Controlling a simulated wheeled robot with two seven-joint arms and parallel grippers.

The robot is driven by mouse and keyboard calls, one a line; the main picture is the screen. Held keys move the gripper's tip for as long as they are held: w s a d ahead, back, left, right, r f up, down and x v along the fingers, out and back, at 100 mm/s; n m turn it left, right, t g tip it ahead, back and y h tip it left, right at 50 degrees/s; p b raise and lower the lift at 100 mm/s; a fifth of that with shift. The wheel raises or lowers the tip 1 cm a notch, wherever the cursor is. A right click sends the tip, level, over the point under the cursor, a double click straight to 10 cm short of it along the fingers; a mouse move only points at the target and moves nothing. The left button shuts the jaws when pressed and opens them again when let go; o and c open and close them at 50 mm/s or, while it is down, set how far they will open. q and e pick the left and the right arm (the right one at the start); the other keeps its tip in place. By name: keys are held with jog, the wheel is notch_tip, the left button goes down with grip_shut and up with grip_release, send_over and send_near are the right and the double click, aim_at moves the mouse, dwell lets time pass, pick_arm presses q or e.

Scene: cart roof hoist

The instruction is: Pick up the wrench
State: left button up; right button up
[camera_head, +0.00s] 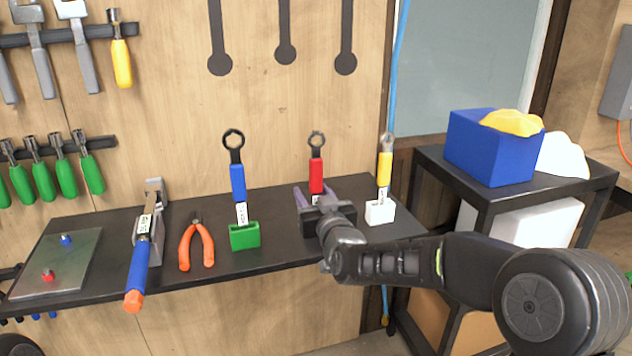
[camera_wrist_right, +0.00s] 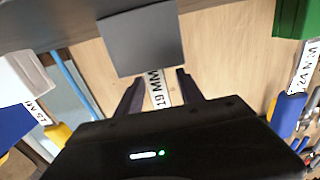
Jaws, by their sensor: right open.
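Three ring-ended wrenches stand upright in block holders on the black shelf (camera_head: 275,262). The blue wrench (camera_head: 238,182) is in a green holder (camera_head: 244,236), the red wrench (camera_head: 316,178) is in the middle, and the yellow wrench (camera_head: 384,168) is in a white holder (camera_head: 380,212). My right gripper (camera_head: 329,193) is open at the red wrench, hiding its lower part and holder. In the right wrist view, my fingers (camera_wrist_right: 160,88) stand either side of a "19 MM" label (camera_wrist_right: 158,90), apart from it, beside a grey holder (camera_wrist_right: 140,40). My left gripper is out of view.
Orange pliers (camera_head: 197,245), a blue-handled tool with an orange end (camera_head: 139,265) and a metal plate (camera_head: 58,263) lie on the shelf to the left. Tools hang on the wooden wall behind. A black side table (camera_head: 480,190) with a blue box (camera_head: 490,148) stands right.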

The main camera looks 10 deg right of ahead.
jog(key=shift+c, duration=0.4)
grip_shut()
dwell(0.4)
